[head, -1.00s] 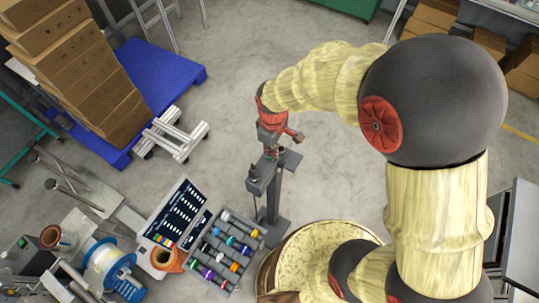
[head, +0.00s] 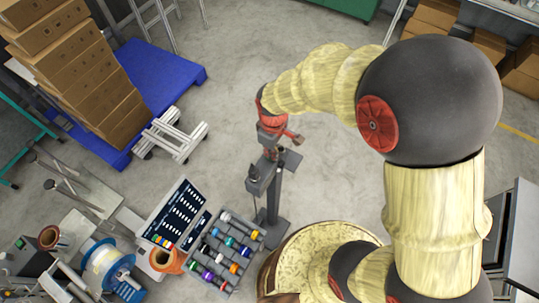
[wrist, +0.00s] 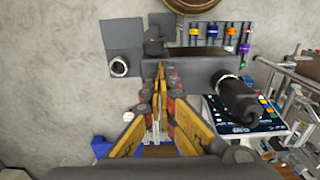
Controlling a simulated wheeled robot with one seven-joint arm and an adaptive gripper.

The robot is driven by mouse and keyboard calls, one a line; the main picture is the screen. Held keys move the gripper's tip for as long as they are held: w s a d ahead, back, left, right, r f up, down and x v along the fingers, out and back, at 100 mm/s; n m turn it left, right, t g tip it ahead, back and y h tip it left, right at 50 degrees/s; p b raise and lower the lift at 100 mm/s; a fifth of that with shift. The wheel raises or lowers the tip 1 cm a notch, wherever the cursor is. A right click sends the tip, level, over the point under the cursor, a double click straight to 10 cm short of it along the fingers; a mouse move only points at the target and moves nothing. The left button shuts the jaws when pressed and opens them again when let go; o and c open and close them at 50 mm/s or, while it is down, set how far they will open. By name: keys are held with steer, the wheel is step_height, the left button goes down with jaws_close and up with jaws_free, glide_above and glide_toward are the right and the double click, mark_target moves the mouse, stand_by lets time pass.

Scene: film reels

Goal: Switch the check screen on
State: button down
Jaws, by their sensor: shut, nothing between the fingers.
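A dark grey stand (head: 272,205) carries small grey boxes at its top, below my gripper (head: 270,150) in the head view. In the wrist view the stand head shows as a grey bar (wrist: 195,72) with a flat dark plate (wrist: 122,35) at its left. A round white-ringed part (wrist: 119,67) is on the left and a black cylindrical part (wrist: 238,98) on the right. My gripper (wrist: 160,72) is shut and empty, its yellow fingertips over the bar's left part. I cannot tell whether they touch it. No lit screen is recognisable here.
A tray of coloured reels (head: 227,250) and a dark chart board (head: 178,212) lie left of the stand. Stacked boxes (head: 75,65) stand on a blue pallet (head: 165,75). The floor behind the stand is clear.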

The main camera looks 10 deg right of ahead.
steer(key=shift+r, duration=0.1)
steer(key=shift+r+p, duration=2.35)
steer(key=shift+r, duration=1.05)
steer(key=shift+s+d+f+m, duration=0.1)
steer(key=shift+s+m, duration=0.25)
steer(key=shift+m, duration=0.15)
steer(key=s+d+r+m+t+b, duration=0.1)
steer(key=s+d+m+t+b, duration=0.4)
steer(key=b, duration=1.9)
steer(key=s+d+m, duration=0.4)
steer(key=s+d, duration=0.2)
steer(key=shift+s+d+r+t, duration=0.25)
steer(key=shift+d+t, duration=0.05)
steer(key=shift+d, duration=0.1)
